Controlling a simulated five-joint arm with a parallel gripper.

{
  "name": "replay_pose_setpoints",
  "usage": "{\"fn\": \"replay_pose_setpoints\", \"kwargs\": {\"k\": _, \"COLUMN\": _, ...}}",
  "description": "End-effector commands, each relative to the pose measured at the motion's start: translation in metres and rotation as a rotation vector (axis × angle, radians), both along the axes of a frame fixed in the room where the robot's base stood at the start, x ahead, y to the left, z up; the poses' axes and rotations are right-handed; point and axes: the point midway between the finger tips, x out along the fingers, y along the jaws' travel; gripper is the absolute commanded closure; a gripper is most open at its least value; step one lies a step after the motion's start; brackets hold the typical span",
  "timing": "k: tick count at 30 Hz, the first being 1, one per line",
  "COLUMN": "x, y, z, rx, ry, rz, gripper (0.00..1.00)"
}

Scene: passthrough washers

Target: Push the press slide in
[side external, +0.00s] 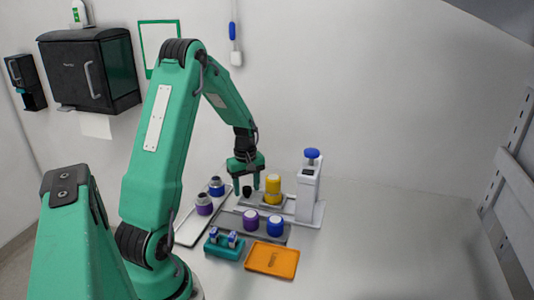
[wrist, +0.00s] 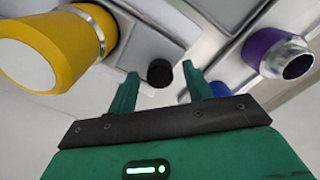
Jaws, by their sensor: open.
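The press (side external: 306,195) is a white stand with a blue knob on top, at the right of the group of objects. Its grey slide (side external: 262,201) sticks out to the left and bears a yellow container (side external: 273,185) with a white end. The container also shows large at the left of the wrist view (wrist: 62,45). A black knob (wrist: 160,73) is at the slide's near end. My gripper (side external: 246,187) is open, pointing down at that knob. In the wrist view the knob appears between the fingertips; I cannot tell whether they touch it.
A light tray (side external: 190,228) at the left holds two purple-and-blue containers with metal necks. A grey tray (side external: 228,222) in front holds purple and blue containers with white caps. A teal rack (side external: 222,249) and an orange tray (side external: 272,259) are nearest. The table's right is clear.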

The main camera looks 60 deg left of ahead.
Motion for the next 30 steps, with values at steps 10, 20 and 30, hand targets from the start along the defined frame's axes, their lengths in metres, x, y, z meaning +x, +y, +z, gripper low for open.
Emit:
{"fn": "replay_pose_setpoints", "kwargs": {"k": 10, "x": 0.0, "y": 0.0, "z": 0.0, "rx": 0.0, "ry": 0.0, "rz": 0.0, "gripper": 1.0}}
{"fn": "replay_pose_setpoints", "kwargs": {"k": 20, "x": 0.017, "y": -0.016, "z": 0.0, "rx": 0.0, "ry": 0.0, "rz": -0.005, "gripper": 1.0}}
{"fn": "replay_pose_setpoints", "kwargs": {"k": 30, "x": 0.051, "y": -0.051, "z": 0.0, "rx": 0.001, "ry": -0.001, "rz": -0.003, "gripper": 1.0}}
